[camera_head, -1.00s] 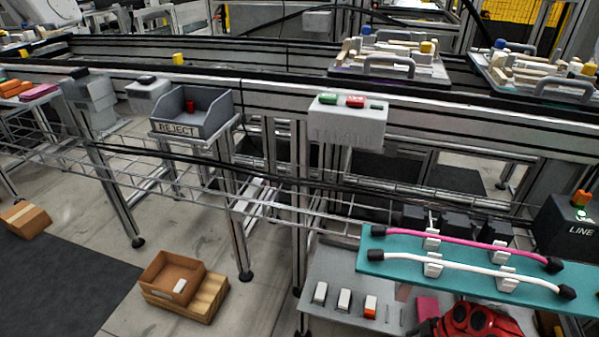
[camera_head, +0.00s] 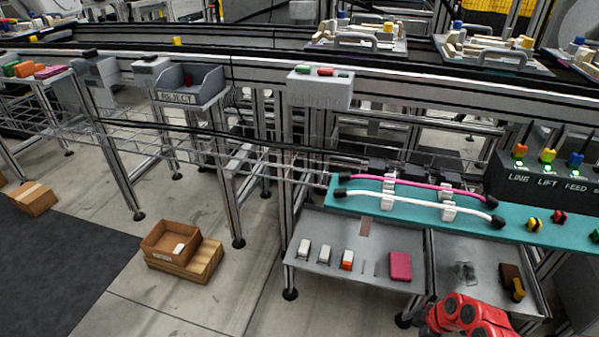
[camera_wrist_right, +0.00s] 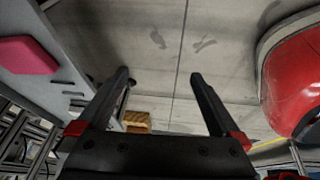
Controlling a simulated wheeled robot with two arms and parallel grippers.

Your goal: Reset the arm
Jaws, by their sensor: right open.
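My right arm, red and black, shows at the bottom right of the head view, below the grey parts tray (camera_head: 360,270). My right gripper (camera_wrist_right: 160,78) is open and empty in the right wrist view, its two black fingers apart over bare concrete floor. A pink block (camera_wrist_right: 27,56) lies on the tray to the left of the fingers; it also shows in the head view (camera_head: 400,266). My left gripper is not in view.
A teal board (camera_head: 360,207) holds a pink and a white cable in clips. A control box (camera_head: 520,180) stands at right. A grey REJECT bin (camera_head: 190,85) and button box (camera_head: 320,88) sit along the conveyor.

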